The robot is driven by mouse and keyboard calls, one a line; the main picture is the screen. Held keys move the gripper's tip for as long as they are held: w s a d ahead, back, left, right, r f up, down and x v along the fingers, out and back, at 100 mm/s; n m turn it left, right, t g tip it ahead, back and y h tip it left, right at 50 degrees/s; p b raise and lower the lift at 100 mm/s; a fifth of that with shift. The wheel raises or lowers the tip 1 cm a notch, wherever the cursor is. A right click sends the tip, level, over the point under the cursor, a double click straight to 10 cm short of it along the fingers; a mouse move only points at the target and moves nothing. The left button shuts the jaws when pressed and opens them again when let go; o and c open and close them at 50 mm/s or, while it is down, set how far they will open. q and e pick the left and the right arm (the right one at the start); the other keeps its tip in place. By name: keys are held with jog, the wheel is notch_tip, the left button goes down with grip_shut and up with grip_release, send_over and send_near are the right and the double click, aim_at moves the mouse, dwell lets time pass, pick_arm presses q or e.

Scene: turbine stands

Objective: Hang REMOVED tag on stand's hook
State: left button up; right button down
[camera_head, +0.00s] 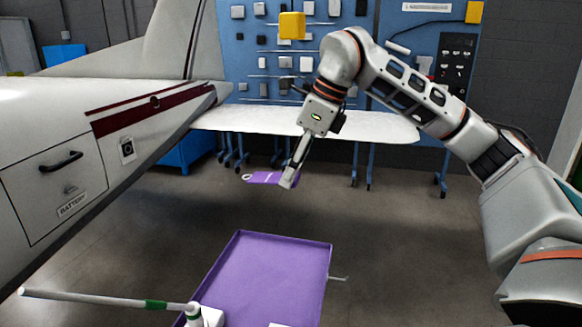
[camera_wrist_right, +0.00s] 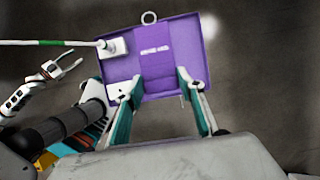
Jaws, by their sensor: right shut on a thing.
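My right gripper (camera_head: 289,180) is shut on the purple REMOVED tag (camera_head: 262,178) and holds it in the air beyond the far edge of the purple stand (camera_head: 265,270). The tag has a white ring at its left end. In the right wrist view the tag (camera_wrist_right: 155,62) reaches away from between the fingers (camera_wrist_right: 158,86), its ring at the far end, against the stand's same-coloured tray. The stand's thin hook (camera_head: 340,278) sticks out from its right side, apart from the tag. My left gripper (camera_wrist_right: 66,67) shows in the right wrist view, its fingers spread and empty.
A white bar with a green band (camera_head: 100,298) runs to a white fitting on the stand's near left corner. An aircraft body (camera_head: 50,150) fills the left, its white wing (camera_head: 250,120) behind my right gripper. Grey floor (camera_head: 420,260) lies open right of the stand.

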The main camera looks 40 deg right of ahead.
jog(key=s+a+b, duration=0.2)
jog(key=s+a, duration=0.3)
jog(key=s, duration=0.6)
jog(key=shift+s+a, duration=0.25)
jog(key=shift+s, duration=0.1)
dwell(0.4)
